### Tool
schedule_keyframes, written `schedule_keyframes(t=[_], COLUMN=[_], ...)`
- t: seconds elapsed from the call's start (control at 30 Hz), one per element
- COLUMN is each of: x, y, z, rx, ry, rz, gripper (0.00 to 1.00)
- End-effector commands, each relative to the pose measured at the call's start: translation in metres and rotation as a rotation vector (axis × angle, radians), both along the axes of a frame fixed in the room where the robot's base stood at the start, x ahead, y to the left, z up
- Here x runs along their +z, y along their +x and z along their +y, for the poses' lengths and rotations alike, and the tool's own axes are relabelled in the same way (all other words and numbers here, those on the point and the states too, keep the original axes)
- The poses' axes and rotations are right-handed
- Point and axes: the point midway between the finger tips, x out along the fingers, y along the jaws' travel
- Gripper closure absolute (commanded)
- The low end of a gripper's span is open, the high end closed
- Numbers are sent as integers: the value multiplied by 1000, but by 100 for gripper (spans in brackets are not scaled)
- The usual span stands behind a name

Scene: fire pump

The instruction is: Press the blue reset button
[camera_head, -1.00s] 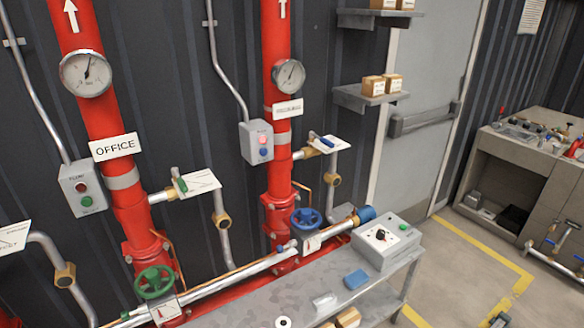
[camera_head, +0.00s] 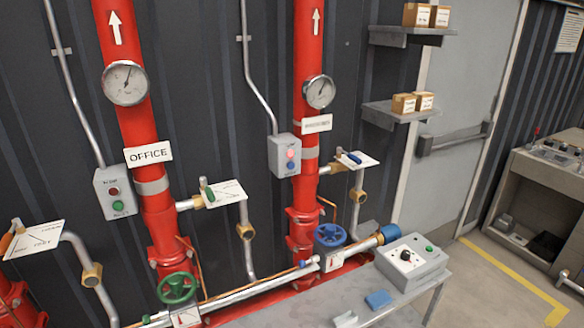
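A grey control box (camera_head: 284,155) is fixed by the right red riser pipe. It carries a lit pinkish-red lamp (camera_head: 291,154) above a small blue button (camera_head: 291,165). A second grey box (camera_head: 115,193) by the left riser, next to the OFFICE sign (camera_head: 148,154), has a red lamp (camera_head: 113,191) and a green button (camera_head: 118,205). My gripper is not in view. Nothing touches the blue button, and nothing hides it.
A metal bench (camera_head: 345,297) stands in front of the pipes with a grey control unit (camera_head: 411,262) and a blue block (camera_head: 378,299). A blue handwheel (camera_head: 330,236), a green handwheel (camera_head: 177,288) and lever valves project from the pipes. Shelves (camera_head: 398,113) hang at the right.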

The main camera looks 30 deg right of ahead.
Motion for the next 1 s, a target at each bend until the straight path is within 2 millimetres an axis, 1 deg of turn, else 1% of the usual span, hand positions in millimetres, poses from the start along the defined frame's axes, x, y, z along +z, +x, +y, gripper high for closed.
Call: schedule_keyframes(t=[0.03, 0.1, 0.17, 1.0], x=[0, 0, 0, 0], y=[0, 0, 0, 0], z=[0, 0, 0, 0], rx=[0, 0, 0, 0], ry=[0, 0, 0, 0], rz=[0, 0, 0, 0], gripper=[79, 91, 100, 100])
